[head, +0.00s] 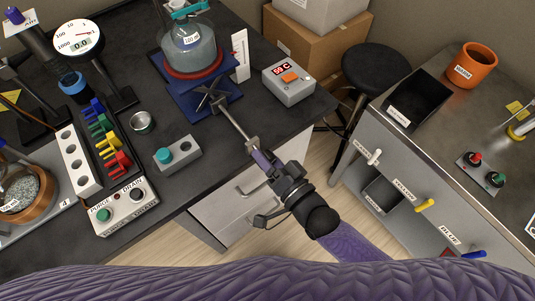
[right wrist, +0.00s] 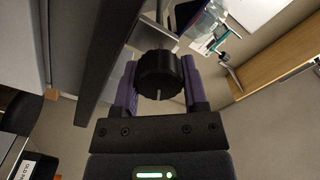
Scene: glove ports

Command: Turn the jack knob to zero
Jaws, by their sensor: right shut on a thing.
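The blue lab jack (head: 205,99) stands near the bench edge, with a crossed linkage and a long metal rod (head: 235,122) reaching out toward the front right. My right gripper (head: 262,157) is at the outer end of that rod, beyond the bench edge. In the right wrist view the black ribbed jack knob (right wrist: 160,75) sits between the purple fingers of my right gripper (right wrist: 159,84), which are shut on its two sides. A pale line on the knob points toward the gripper's palm. The zero mark cannot be made out. My left gripper is not in view.
A glass vessel (head: 188,40) sits on a red ring on the jack. A grey box with a red display (head: 289,84) and a grey block with a teal knob (head: 177,155) flank the rod. A stool (head: 376,68) and side cabinet stand right.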

